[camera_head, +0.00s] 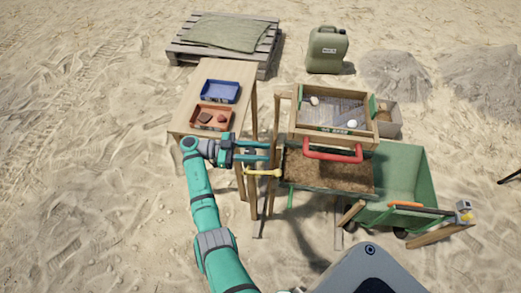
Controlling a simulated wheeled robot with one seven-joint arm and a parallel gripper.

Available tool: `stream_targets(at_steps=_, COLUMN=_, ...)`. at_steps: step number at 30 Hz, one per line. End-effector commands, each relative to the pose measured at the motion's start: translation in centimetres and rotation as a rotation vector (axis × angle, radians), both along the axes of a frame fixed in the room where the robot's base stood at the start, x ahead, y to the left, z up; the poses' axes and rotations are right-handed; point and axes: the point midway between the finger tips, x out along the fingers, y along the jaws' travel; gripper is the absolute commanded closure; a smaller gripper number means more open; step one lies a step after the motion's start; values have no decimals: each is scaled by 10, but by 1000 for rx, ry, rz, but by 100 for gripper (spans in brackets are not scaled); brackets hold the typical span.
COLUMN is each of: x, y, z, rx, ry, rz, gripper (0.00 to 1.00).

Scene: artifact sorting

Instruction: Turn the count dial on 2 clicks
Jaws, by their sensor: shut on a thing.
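My gripper (268,151) is at the end of my teal arm, left of the wooden sieve stand (276,125). Its two fingers point right and end beside the stand's left post. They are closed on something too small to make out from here. I cannot clearly see the count dial, and cannot tell whether it is the thing between the fingers. A yellow lever-like part (263,172) shows just below the fingers, apart from them in the picture.
The stand's sieve tray (334,131) has a red handle (333,155). A wooden table (238,70) bears a blue tray (220,101) and an orange tray (231,128). A green cart (412,165) stands right. Sand at left is clear.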

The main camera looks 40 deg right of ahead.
Motion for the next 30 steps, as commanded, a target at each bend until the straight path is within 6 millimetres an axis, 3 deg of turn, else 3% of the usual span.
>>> stream_targets(at_steps=23, x=-5, y=2, z=-2, rx=4, ry=2, rz=-100, gripper=90)
stream_targets(at_steps=24, x=-5, y=2, z=-2, rx=4, ry=2, rz=-100, gripper=66)
stream_targets(at_steps=26, x=-5, y=2, z=-2, rx=3, ry=3, rz=-100, gripper=51)
stream_targets(at_steps=30, x=-4, y=2, z=-2, rx=1, ry=1, rz=-99, gripper=49)
